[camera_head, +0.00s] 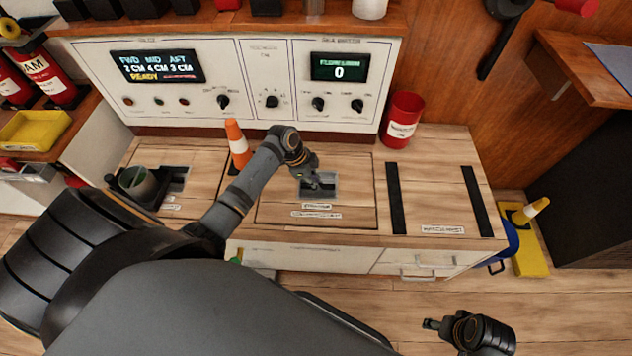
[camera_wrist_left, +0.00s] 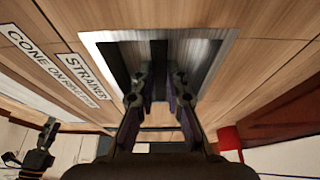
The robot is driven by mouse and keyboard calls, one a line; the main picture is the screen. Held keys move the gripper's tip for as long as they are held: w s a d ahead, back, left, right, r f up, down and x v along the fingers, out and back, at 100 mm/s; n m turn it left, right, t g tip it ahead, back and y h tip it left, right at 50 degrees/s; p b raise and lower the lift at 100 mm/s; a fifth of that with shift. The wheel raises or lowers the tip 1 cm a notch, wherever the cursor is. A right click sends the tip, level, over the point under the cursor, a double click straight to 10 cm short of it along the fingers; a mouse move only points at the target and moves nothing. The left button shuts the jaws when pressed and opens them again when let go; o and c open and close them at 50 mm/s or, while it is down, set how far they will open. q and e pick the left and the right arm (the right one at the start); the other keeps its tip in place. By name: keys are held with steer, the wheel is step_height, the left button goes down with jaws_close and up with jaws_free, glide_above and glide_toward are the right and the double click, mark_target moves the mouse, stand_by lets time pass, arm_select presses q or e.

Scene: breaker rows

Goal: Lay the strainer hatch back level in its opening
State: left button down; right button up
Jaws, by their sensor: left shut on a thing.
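The strainer hatch (camera_head: 275,210) is a wooden panel in the counter top, with a label strip reading "STRAINER" (camera_wrist_left: 87,76) near its front edge. It looks flat or nearly so; I cannot tell whether it is fully level in its opening. A metal-rimmed recess (camera_wrist_left: 215,65) in it holds a dark pull bar (camera_wrist_left: 158,60). My left gripper (camera_head: 318,182) reaches into this recess, with its fingers (camera_wrist_left: 158,85) on either side of the bar, shut on it. My right gripper (camera_head: 432,323) hangs away from the counter at lower right; its finger gap is unclear.
An orange and white cone (camera_head: 238,145) stands by the hatch's back left corner. A red canister (camera_head: 403,120) stands behind to the right. A dark holder with a grey cup (camera_head: 137,183) sits at left. Two black strips (camera_head: 396,198) lie right of the hatch.

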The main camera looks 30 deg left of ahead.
arm_select(q)
steer(key=shift+w, duration=0.1)
steer(key=c, duration=1.3)
jaws_free()
steer(key=shift+f, duration=0.2)
steer(key=v, duration=1.2)
steer(key=shift+s, duration=0.25)
